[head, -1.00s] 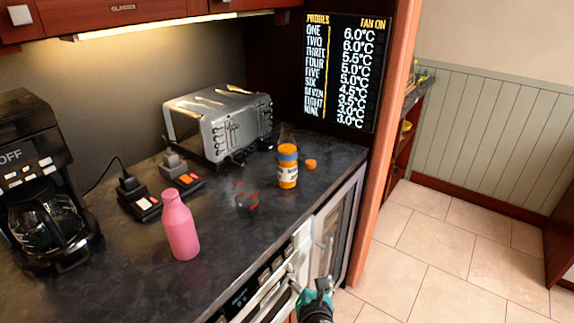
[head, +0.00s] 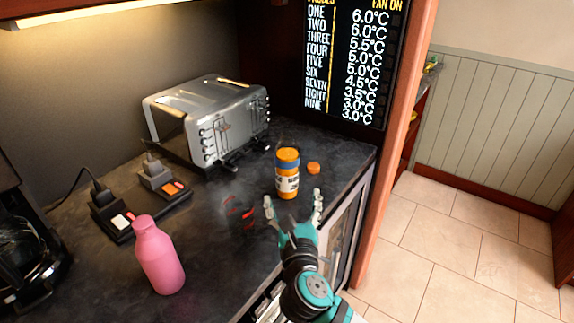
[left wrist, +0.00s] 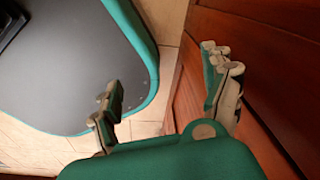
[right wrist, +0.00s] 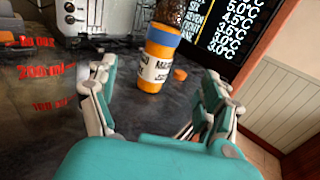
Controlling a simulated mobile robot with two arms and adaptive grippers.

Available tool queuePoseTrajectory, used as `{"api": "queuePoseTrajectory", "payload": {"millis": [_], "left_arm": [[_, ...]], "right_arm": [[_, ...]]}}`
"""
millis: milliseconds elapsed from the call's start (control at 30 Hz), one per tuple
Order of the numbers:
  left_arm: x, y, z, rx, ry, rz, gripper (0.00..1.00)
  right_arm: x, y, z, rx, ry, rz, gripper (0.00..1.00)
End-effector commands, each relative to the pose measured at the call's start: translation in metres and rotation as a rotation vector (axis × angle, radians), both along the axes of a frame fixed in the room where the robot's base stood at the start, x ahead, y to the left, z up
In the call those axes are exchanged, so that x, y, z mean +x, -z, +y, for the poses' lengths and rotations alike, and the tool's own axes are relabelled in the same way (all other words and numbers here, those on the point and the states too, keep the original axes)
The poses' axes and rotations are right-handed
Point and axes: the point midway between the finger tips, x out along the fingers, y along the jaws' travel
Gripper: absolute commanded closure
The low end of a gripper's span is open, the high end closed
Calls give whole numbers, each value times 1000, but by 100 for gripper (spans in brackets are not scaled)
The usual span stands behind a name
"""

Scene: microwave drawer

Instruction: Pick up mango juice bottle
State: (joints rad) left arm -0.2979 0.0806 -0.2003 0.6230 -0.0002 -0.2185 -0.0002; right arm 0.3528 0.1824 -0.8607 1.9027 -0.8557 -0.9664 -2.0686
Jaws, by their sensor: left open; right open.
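The mango juice bottle (head: 287,174) is orange with a white label and a blue band. It stands upright on the dark counter near its right end. In the right wrist view the bottle (right wrist: 157,58) stands beyond and between the open fingers, apart from them. My right gripper (head: 293,205) is open and empty, just in front of the bottle, with its fingers pointing at it. My left gripper (left wrist: 165,85) shows in the left wrist view, open and empty, near brown wood panels and away from the counter top.
An orange cap (head: 313,168) lies right of the bottle. A toaster (head: 210,120) stands behind it to the left. A pink bottle (head: 158,258), black plug devices (head: 165,183) and a coffee maker (head: 25,250) are farther left. A transparent object with red markings (head: 240,212) is beside my right gripper.

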Motion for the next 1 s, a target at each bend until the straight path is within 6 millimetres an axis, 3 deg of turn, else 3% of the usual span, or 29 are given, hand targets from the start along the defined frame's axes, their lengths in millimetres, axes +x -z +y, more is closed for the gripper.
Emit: {"api": "queuePoseTrajectory", "payload": {"millis": [133, 300, 600, 800, 1000], "left_arm": [[-22, -2, 2, 3, 0, 33, 18], [-20, -3, 1, 4, 0, 31, 18], [9, -8, -1, -2, 0, -13, 18], [4, -10, 0, 0, 0, -6, 18], [-5, -9, 0, 1, -1, 8, 18]], "right_arm": [[35, -2, 2, 0, 2, -1, 17], [66, -2, 5, 0, 1, -1, 17], [89, -4, 6, 2, 1, 0, 17], [119, -6, 8, 1, 2, 1, 17], [132, -5, 9, 2, 0, 1, 17]]}}
